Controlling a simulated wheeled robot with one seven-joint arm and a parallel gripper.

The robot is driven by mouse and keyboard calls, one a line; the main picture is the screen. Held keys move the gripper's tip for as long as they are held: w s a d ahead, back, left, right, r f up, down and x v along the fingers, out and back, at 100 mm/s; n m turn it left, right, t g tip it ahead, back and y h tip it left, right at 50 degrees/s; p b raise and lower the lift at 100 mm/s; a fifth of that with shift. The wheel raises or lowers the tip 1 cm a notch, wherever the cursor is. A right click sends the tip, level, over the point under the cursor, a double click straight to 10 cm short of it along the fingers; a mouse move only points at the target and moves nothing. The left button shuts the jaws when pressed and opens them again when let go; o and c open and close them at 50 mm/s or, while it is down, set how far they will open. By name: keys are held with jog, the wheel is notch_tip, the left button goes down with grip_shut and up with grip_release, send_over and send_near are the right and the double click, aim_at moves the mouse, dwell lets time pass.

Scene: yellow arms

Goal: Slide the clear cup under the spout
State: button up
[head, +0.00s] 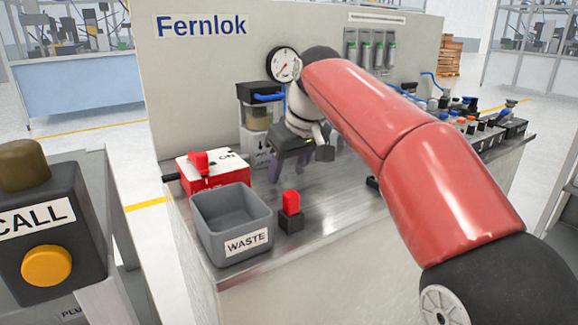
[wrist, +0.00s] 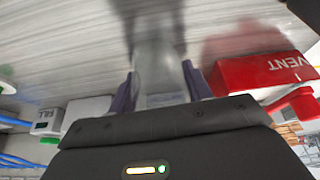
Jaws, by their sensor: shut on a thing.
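My gripper (wrist: 160,88) is shut on the clear cup (wrist: 158,55), with one purple finger on each side of it in the wrist view. The cup looks see-through and slightly blurred against the brushed metal bench. In the head view my gripper (head: 276,168) is low over the bench, and its dark body and my arm hide most of the cup. I cannot make out the spout itself.
A red box with a red lever (head: 212,172) stands left of my gripper; a red VENT box (wrist: 265,75) shows in the wrist view. A grey WASTE bin (head: 232,222) and a red switch on a black block (head: 290,212) stand in front. A gauge (head: 283,64) is on the panel.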

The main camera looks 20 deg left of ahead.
aim_at(298, 187)
jog(key=o, duration=1)
jog(key=v, duration=0.7)
jog(key=shift+d+r, duration=0.15)
jog(key=shift+r, duration=0.2)
